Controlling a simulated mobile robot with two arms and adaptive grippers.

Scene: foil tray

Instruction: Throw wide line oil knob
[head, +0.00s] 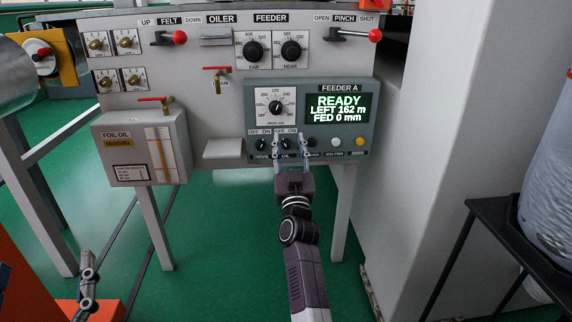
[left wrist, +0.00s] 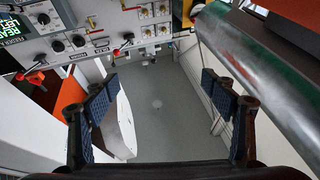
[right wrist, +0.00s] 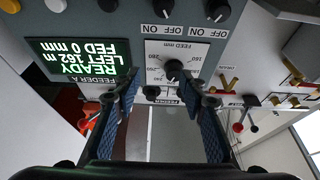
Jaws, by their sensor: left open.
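Several brass knobs on white plates form a block at the upper left of the panel in the head view, one of them the top left knob (head: 97,44). Their lettering is too small to read, so I cannot tell which is the line oil knob. They also show in the left wrist view (left wrist: 145,14). My left gripper (left wrist: 160,85) is open and empty, apart from the panel; only a piece of it shows at the lower left of the head view. My right gripper (head: 290,145) is open, its fingers in front of the off/on knobs of the Feeder A box.
The Feeder A box (head: 365,88) reads READY. A foil oil box (head: 118,165) and red-handled levers (head: 180,38) are on the panel's left. A metal roll (left wrist: 240,75) lies beside my left gripper. A dark stand (head: 490,210) is at the right. Green floor lies below.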

